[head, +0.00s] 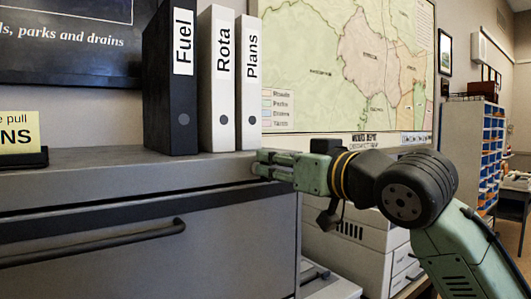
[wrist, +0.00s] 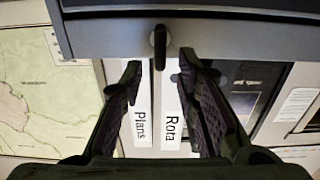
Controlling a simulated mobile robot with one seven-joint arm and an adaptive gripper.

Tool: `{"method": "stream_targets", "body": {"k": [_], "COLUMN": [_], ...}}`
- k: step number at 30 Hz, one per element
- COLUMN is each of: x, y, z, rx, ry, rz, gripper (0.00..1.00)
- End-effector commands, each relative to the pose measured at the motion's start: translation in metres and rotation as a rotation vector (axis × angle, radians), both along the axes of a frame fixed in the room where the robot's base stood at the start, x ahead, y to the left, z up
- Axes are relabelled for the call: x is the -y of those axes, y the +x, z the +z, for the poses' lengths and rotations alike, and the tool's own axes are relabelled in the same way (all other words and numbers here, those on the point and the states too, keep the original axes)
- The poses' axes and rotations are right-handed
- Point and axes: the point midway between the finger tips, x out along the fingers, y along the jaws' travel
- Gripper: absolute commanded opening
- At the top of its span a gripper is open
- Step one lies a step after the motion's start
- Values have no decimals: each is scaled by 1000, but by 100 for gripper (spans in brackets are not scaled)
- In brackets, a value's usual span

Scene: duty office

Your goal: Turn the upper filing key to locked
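The filing key (wrist: 160,45) is a small dark key in the front of the grey filing cabinet (wrist: 100,38); in the wrist view its bow stands along the picture's vertical. My gripper (wrist: 160,66) is open, with one finger to each side of the key and gaps between. I cannot tell whether the fingertips reach past the key. In the head view my gripper (head: 260,164) is at the upper right corner of the cabinet (head: 120,178), and the key is hidden there.
Three binders, Fuel (head: 172,85), Rota (head: 216,80) and Plans (head: 248,85), stand on the cabinet top behind my gripper. A drawer handle (head: 100,243) juts out lower left. Pale box-like units (head: 345,245) stand to the right, below my arm. A map (head: 360,65) hangs behind.

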Motion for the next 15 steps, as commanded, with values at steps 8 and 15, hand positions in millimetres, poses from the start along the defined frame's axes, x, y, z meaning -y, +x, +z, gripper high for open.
{"method": "stream_targets", "body": {"k": [8,15], "x": [-19,-21], "y": [26,29], "z": [1,-1], "rx": [1,1], "ry": [1,1], "rz": [0,0], "gripper": [29,29]}}
